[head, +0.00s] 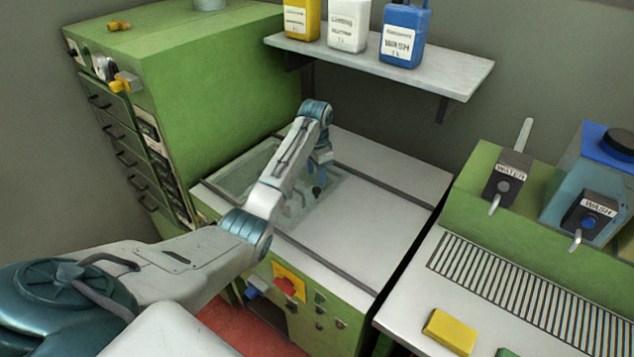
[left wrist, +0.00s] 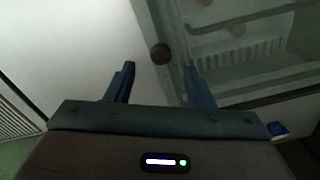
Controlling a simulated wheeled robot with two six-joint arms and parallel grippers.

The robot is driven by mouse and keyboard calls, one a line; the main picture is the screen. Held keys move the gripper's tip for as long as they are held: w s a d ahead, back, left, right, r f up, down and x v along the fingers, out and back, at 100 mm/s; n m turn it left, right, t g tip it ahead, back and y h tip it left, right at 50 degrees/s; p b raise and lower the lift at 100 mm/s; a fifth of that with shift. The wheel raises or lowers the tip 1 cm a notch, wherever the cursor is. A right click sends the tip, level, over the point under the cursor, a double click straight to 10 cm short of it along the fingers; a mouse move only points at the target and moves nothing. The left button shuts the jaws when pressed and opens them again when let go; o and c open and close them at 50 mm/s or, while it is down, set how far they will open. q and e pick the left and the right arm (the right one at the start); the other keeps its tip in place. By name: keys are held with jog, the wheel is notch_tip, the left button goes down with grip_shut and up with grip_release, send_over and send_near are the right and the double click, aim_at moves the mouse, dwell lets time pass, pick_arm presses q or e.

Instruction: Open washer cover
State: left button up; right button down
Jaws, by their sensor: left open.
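The washer (head: 400,205) has a white top and a green front. Its see-through cover (head: 238,176) lies flat in the left part of the top, with pale shapes visible beneath it. A small black knob (head: 317,191) sits near the cover's right edge. In the left wrist view, the knob (left wrist: 160,53) is just beyond and between the two fingertips, with the glass cover (left wrist: 240,65) to its right. My left gripper (head: 320,165) is open above the knob; the fingers (left wrist: 160,75) are apart with nothing held. I cannot tell the exact height gap. My right gripper is not in view.
A green cabinet (head: 200,90) stands behind and left of the washer. A wall shelf (head: 400,65) with bottles overhangs the back. A sink counter (head: 420,300) with a slatted drain and a yellow sponge (head: 450,330) stands right. The washer top's right half is clear.

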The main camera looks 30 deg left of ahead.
aim_at(317, 189)
pick_arm(q)
notch_tip(317, 189, down, 3)
jog(key=shift+f+p, duration=0.1)
jog(key=shift+p, duration=0.25)
jog(key=shift+w+f, duration=0.25)
jog(key=shift+f, duration=1.05)
jog(key=shift+s, duration=0.1)
jog(key=shift+c, duration=1.1)
grip_shut()
jog(key=shift+d, duration=0.1)
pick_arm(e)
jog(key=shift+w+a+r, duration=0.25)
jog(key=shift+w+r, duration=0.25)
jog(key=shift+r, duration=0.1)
